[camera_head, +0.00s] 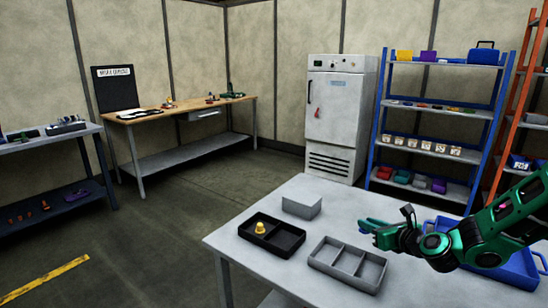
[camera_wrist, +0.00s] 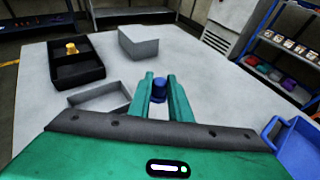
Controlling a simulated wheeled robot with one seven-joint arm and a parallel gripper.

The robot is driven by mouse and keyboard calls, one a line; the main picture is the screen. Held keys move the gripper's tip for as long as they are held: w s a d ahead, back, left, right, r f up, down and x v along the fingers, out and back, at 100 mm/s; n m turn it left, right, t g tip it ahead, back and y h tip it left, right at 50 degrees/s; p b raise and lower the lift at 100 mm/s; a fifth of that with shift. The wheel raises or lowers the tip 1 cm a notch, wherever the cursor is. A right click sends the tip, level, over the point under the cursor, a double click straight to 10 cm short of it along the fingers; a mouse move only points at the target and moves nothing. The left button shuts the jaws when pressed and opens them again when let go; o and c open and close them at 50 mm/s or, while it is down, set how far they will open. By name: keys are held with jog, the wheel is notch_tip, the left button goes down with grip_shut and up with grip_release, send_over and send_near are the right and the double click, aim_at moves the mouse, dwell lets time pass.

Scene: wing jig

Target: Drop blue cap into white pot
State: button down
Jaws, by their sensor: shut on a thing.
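The blue cap (camera_wrist: 159,88) is between the fingertips of my gripper (camera_wrist: 160,84) in the wrist view, with green fingers on both sides of it. In the head view my gripper (camera_head: 368,227) is over the light grey table, behind the grey divided tray. The cap cannot be told apart from the fingers there. I cannot pick out a white pot in either view. A plain light grey box (camera_head: 302,206) stands on the table to the left of my gripper and shows in the wrist view (camera_wrist: 138,45).
A black divided tray (camera_head: 270,249) holds a yellow piece (camera_head: 260,228). A grey divided tray (camera_head: 346,281) looks empty. A blue tray (camera_head: 517,274) lies at the right, partly behind my arm. Bare tabletop (camera_head: 232,244) shows at the left edge. A blue shelf rack (camera_head: 440,103) stands behind.

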jog(key=s+d+r, duration=0.2)
jog(key=s+d, duration=0.2)
jog(key=d, duration=0.5)
jog(key=s+d+r, duration=0.1)
jog(key=s+d, duration=0.3)
jog(key=d, duration=0.5)
jog(key=s+d+r, duration=0.2)
jog(key=s+d, duration=0.2)
jog(key=d, duration=0.5)
jog(key=d+f+v, duration=0.1)
jog(key=f+v, duration=0.1)
jog(key=v, duration=1.2)
jog(key=s+d+f+v, duration=0.1)
jog(key=d+f+v, duration=0.15)
jog(key=v, duration=1.05)
jog(key=shift+s+a+f, duration=0.1)
jog(key=shift+a+f, duration=0.1)
jog(key=shift+f, duration=1.25)
jog(key=shift+a+f, duration=0.2)
jog(key=shift+f, duration=1.25)
jog(key=c, duration=1.5)
grip_release()
jog(key=shift+c, duration=0.2)
jog(key=shift+s, duration=0.1)
